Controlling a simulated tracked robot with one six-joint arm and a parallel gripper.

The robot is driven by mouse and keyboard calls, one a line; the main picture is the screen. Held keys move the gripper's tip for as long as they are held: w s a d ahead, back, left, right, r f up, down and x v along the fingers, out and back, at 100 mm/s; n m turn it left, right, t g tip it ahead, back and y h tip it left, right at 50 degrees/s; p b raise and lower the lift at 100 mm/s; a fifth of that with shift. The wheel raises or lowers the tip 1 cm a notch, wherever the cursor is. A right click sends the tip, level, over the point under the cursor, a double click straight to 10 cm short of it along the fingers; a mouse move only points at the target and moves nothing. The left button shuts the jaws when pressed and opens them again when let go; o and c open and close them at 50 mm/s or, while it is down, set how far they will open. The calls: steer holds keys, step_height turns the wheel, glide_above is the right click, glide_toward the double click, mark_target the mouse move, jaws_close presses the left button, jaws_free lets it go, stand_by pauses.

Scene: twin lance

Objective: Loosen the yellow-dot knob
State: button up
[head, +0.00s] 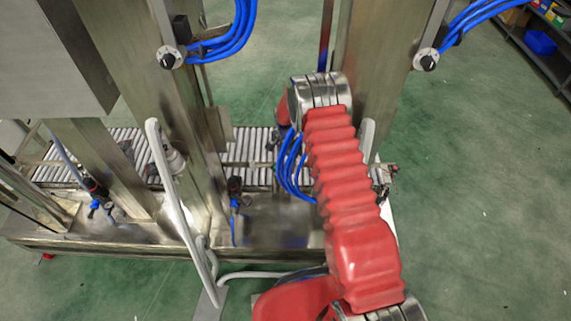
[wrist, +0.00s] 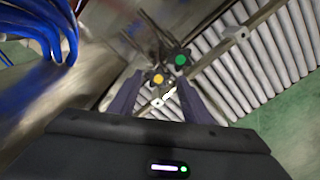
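The yellow-dot knob (wrist: 158,79) is a dark knob with a yellow centre, in the middle of the wrist view. A similar dark knob with a green dot (wrist: 180,60) sits just up and to the right of it. My gripper (wrist: 160,86) is open, with one dark finger on each side of the yellow-dot knob in the picture. I cannot tell how far the fingertips are from the knob or whether they touch it. In the head view my red-sleeved arm hides the gripper, and I cannot make out either dotted knob.
A roller conveyor (wrist: 240,72) runs beside the knobs. Blue hoses (wrist: 50,27) hang at the upper left of the wrist view. In the head view, metal columns (head: 385,75) carry black dials (head: 427,61), and a pale bent rail (head: 178,205) stands left of my arm.

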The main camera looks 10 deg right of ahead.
mark_target(286, 167)
steer(key=shift+s, duration=0.1)
step_height(286, 167, up, 14)
steer(key=shift+f, duration=0.2)
stand_by(0.7)
stand_by(0.3)
